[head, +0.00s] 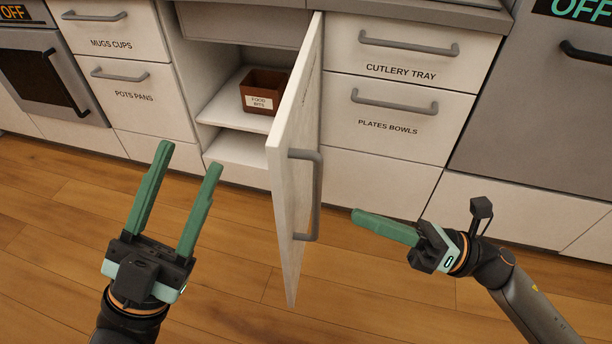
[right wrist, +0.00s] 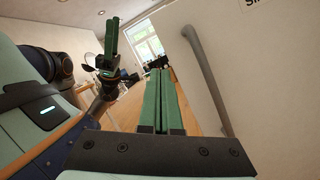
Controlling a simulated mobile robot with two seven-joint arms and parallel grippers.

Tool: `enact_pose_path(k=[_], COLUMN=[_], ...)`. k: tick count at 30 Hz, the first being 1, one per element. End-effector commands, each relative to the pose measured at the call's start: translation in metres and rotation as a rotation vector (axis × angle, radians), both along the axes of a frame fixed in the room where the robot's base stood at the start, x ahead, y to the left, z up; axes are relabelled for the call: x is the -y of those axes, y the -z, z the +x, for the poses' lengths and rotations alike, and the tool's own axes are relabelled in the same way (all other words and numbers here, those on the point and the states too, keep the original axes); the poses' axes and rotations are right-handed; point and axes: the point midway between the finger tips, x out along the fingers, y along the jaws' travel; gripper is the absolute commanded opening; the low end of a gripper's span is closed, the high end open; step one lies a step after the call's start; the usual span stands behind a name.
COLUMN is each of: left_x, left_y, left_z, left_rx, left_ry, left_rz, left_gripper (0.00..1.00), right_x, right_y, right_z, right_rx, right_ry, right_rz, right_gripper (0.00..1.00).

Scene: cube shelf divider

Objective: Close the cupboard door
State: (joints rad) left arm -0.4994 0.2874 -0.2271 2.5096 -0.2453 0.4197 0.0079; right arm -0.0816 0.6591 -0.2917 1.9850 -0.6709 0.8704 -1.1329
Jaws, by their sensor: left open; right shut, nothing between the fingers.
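The white cupboard door (head: 296,130) stands open in the head view, swung out toward me with its grey handle (head: 318,195) on the right-hand face. The cupboard (head: 225,100) behind it is open to view on the left of the door. My right gripper (head: 356,215) is shut and empty, just right of the door handle, pointing left. In the right wrist view its closed green fingers (right wrist: 163,75) lie left of the handle (right wrist: 205,75), with the door face (right wrist: 265,70) on the right. My left gripper (head: 190,157) is open and empty, left of the door.
A brown food box (head: 262,90) sits on the cupboard's upper shelf. Closed drawers (head: 400,100) stand right of the door, and more (head: 125,85) stand to the left. An oven (head: 45,75) is at far left. The wooden floor (head: 235,270) is clear.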

Motion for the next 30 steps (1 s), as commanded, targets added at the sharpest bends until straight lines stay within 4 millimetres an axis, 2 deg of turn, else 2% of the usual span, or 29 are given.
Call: enact_pose_path(k=[1,6,9,12,17,24,30], left_x=[-0.001,-0.003,-0.004,-0.004,-0.004,-0.004,-0.004], left_y=[-0.018,-0.033,-0.036,-0.036,-0.035,-0.037,-0.037], left_z=[0.0,-0.001,-0.001,-0.002,-0.002,-0.002,-0.002], left_rx=[0.004,0.015,0.018,0.019,0.019,0.02,0.02], left_ry=[-0.003,-0.009,-0.01,-0.011,-0.011,-0.012,-0.012], left_rz=[-0.001,-0.004,-0.005,-0.006,-0.006,-0.004,-0.003], left_gripper=[0.5,0.5,0.5,0.5,0.5,0.5,0.5], right_x=[0.01,0.035,0.043,0.041,0.019,-0.033,-0.069], right_y=[-0.003,0.012,0.017,0.019,0.018,0.017,0.018], right_z=[0.009,0.023,0.027,0.029,0.032,0.039,0.045], right_rx=[0.119,0.407,0.482,0.508,0.509,0.508,0.506], right_ry=[0.009,0.005,-0.002,-0.005,-0.004,-0.004,-0.003], right_rz=[-0.101,-0.315,-0.368,-0.383,-0.378,-0.375,-0.377], right_gripper=[0.0,0.0,0.0,0.0,0.0,0.0,0.0])
